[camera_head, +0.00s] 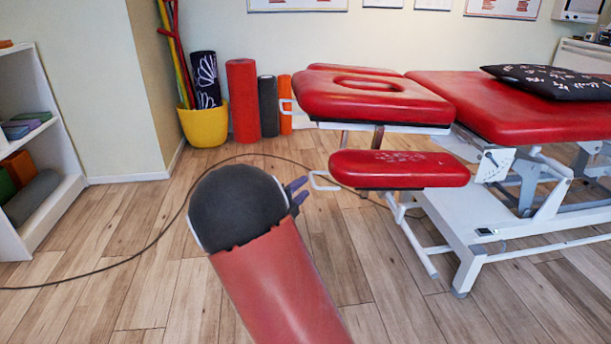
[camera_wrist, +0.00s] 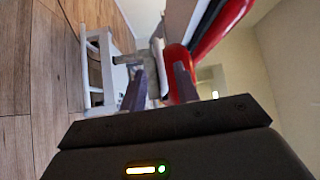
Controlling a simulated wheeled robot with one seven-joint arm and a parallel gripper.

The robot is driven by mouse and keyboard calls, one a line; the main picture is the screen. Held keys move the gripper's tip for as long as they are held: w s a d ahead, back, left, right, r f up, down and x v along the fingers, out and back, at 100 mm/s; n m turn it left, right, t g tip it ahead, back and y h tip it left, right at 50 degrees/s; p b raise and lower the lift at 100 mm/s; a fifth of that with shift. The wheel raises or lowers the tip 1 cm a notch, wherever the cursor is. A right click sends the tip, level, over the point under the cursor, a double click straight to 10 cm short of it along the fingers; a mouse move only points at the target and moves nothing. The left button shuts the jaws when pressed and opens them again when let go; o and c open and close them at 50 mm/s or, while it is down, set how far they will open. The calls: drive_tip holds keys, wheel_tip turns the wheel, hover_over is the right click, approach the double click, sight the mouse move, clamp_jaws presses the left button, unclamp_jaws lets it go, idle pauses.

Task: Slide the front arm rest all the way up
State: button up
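The front arm rest (camera_head: 400,168) is a red pad with a white loop handle (camera_head: 320,183) at its left end. It hangs low, below the red head section (camera_head: 370,97) of the treatment table. My gripper (camera_head: 303,190) is just left of the handle in the head view, and its two dark fingers are apart. In the wrist view my gripper (camera_wrist: 160,85) shows a gap between the fingers. A pale bar, seemingly the handle (camera_wrist: 160,70), shows in line with this gap, with red padding behind it. I cannot tell whether the fingers touch the handle.
The table's white base frame (camera_head: 480,230) stands on the wooden floor to the right. A black cable (camera_head: 150,243) crosses the floor. A yellow pot (camera_head: 204,125) and several rolled mats (camera_head: 242,100) stand along the wall. A white shelf (camera_head: 62,130) is at left. The near floor is clear.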

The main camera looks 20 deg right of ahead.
drive_tip(key=x, duration=0.7)
drive_tip(key=shift+s, duration=0.1)
drive_tip(key=shift+r, duration=0.1)
clamp_jaws()
